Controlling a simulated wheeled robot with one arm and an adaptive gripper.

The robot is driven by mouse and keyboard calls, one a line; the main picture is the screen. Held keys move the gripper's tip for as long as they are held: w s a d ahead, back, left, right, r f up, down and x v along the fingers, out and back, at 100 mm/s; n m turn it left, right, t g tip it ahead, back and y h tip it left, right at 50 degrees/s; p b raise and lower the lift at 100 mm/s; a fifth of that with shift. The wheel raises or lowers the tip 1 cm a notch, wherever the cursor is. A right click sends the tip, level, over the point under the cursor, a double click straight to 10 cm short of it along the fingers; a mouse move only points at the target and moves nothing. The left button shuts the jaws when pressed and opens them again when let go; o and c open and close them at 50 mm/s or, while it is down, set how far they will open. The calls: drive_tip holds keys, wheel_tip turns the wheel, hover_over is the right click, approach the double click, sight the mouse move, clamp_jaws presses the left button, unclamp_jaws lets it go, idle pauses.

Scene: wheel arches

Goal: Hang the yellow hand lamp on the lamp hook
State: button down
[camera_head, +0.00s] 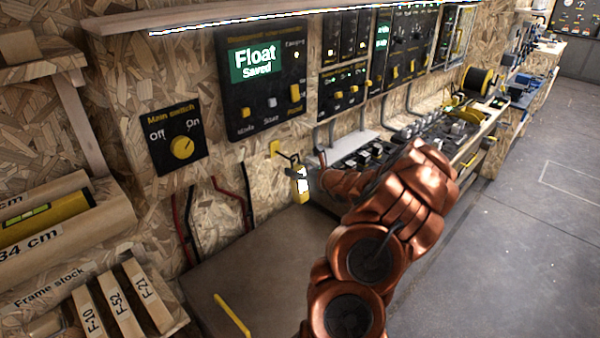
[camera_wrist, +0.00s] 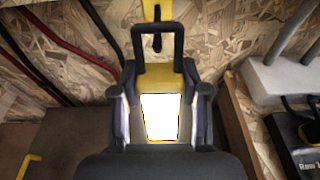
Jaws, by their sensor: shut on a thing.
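The yellow hand lamp (camera_wrist: 160,117) has a bright lit face and a black loop handle at its top. My gripper (camera_wrist: 162,92) is shut on its body, one finger on each side. In the head view the lamp (camera_head: 301,188) hangs upright in front of the wall, with my gripper (camera_head: 312,178) at its right. The lamp hook, a yellow plate (camera_head: 275,148) with a dark prong, is on the wall just above and left of the lamp. In the wrist view the hook (camera_wrist: 149,9) lines up with the loop. I cannot tell whether the loop is over the prong.
A main switch panel (camera_head: 172,138) and a larger control panel (camera_head: 268,75) are on the wall above. Red and black cables (camera_head: 187,225) run down at the left. A bench with equipment (camera_head: 385,145) stands at the right. The brown surface below (camera_head: 260,265) is mostly clear.

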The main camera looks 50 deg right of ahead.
drive_tip(key=shift+w, duration=0.7)
drive_tip(key=shift+w+f, duration=0.5)
drive_tip(key=shift+w, duration=0.05)
drive_tip(key=shift+f, duration=0.1)
drive_tip(key=c, duration=0.5)
unclamp_jaws()
drive_tip(key=shift+s, duration=0.1)
drive_tip(key=v, duration=1.1)
drive_tip(key=shift+s, duration=0.35)
drive_tip(key=shift+d, duration=0.1)
